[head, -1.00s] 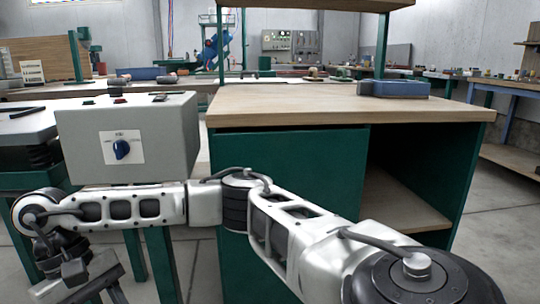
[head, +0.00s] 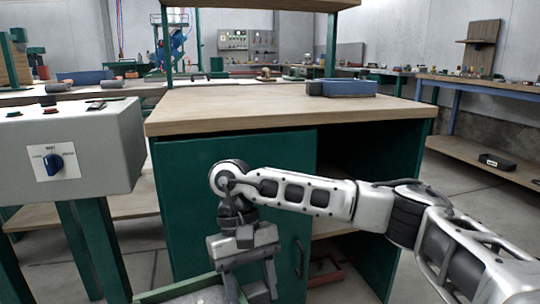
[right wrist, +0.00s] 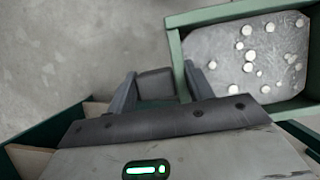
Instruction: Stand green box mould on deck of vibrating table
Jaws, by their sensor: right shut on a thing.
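The green box mould (head: 172,288) shows at the bottom edge of the head view, partly cut off. In the right wrist view its green wall (right wrist: 178,62) surrounds a grey inside with several pale round spots. My right gripper (head: 248,290) is shut on the mould's near wall and holds it low in front of the green cabinet. The fingers also show in the right wrist view (right wrist: 157,88). The vibrating table's deck is not in the head view now. My left gripper is not in view.
A grey control box (head: 75,150) with a blue knob stands on green legs at the left. A green cabinet (head: 225,165) with a wooden top (head: 240,105) fills the middle, and a blue case (head: 345,88) lies on it.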

